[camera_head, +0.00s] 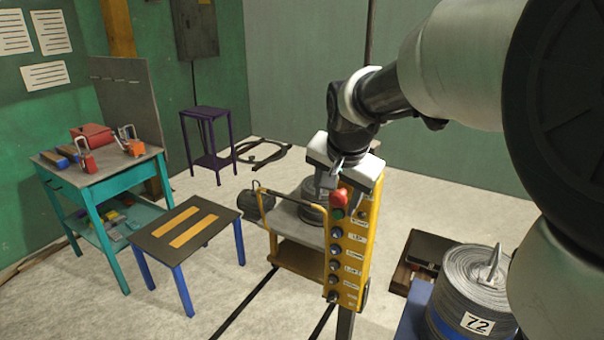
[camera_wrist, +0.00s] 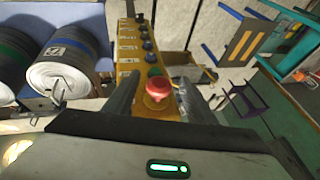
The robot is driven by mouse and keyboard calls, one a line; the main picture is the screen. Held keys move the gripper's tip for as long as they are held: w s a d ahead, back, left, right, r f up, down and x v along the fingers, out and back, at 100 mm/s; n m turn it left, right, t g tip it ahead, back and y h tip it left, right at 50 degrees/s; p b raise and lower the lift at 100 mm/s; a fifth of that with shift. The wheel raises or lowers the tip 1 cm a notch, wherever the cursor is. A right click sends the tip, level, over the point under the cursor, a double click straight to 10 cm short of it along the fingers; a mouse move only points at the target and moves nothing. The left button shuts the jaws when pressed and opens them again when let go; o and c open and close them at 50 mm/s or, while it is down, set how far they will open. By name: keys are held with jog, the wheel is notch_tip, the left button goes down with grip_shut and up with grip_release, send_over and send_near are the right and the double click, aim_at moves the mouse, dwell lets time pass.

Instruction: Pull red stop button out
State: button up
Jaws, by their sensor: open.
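The red stop button (camera_head: 339,198) sits at the top of a yellow control panel (camera_head: 352,245), above a green button and a column of dark knobs. In the wrist view the red button (camera_wrist: 158,87) shows between my two fingers, at the near end of the yellow panel (camera_wrist: 130,45). My gripper (camera_head: 335,183) is open, just above and beside the red button in the head view. Its fingertips (camera_wrist: 158,92) lie on either side of the button in the wrist view. I cannot tell whether they touch it.
A yellow-railed cart (camera_head: 290,222) stands behind the panel. A large grey reel marked 72 (camera_head: 475,290) is at the right. A low dark table (camera_head: 185,232) with blue legs, a teal workbench (camera_head: 100,170) and a purple stool (camera_head: 208,140) stand left. Open floor lies between.

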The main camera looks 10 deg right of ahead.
jog(key=v, duration=1.7)
jog(key=shift+r, duration=0.2)
dwell(0.8)
